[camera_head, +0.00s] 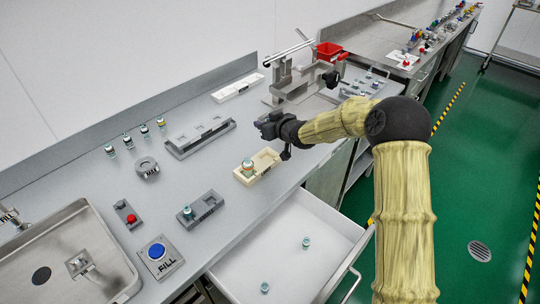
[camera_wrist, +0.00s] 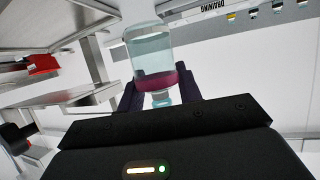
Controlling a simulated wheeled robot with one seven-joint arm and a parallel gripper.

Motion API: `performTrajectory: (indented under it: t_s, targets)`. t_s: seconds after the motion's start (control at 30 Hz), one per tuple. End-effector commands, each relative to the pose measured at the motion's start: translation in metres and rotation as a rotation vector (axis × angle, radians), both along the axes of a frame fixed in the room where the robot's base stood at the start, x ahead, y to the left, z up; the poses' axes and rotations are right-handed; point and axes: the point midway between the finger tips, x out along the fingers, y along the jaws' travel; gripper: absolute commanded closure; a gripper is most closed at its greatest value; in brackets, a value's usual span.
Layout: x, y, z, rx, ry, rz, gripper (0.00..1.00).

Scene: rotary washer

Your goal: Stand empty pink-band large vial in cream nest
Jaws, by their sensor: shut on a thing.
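My gripper (camera_wrist: 160,97) is shut on a large clear vial (camera_wrist: 150,50) with a pink band (camera_wrist: 157,81), seen close up in the wrist view. The band lies between the fingers, by the narrow neck; the glass looks empty. In the head view my gripper (camera_head: 266,126) is above the counter, behind and right of the cream nest; the held vial cannot be made out there. The cream nest (camera_head: 267,160) lies near the counter's front edge. A vial (camera_head: 248,167) stands at its left end, and its right part looks free.
A grey rack (camera_head: 200,136) lies left of my gripper, with small vials (camera_head: 144,130) beyond. A grey fixture (camera_head: 287,90) and red bin (camera_head: 328,50) stand behind right. An open drawer (camera_head: 285,240) below holds two small vials. A grey holder (camera_head: 203,208) stands front left.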

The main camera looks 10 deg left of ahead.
Motion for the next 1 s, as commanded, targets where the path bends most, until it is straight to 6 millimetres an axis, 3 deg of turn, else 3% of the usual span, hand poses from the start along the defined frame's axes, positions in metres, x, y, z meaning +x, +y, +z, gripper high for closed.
performTrajectory:
  t_s: [0.27,0.67,1.0]
  targets:
    - [-0.001,0.002,-0.002,0.000,0.000,0.003,0.87]
    - [0.000,0.000,-0.060,0.001,0.002,0.000,0.87]
    - [0.000,0.000,-0.063,0.001,0.001,0.000,0.87]
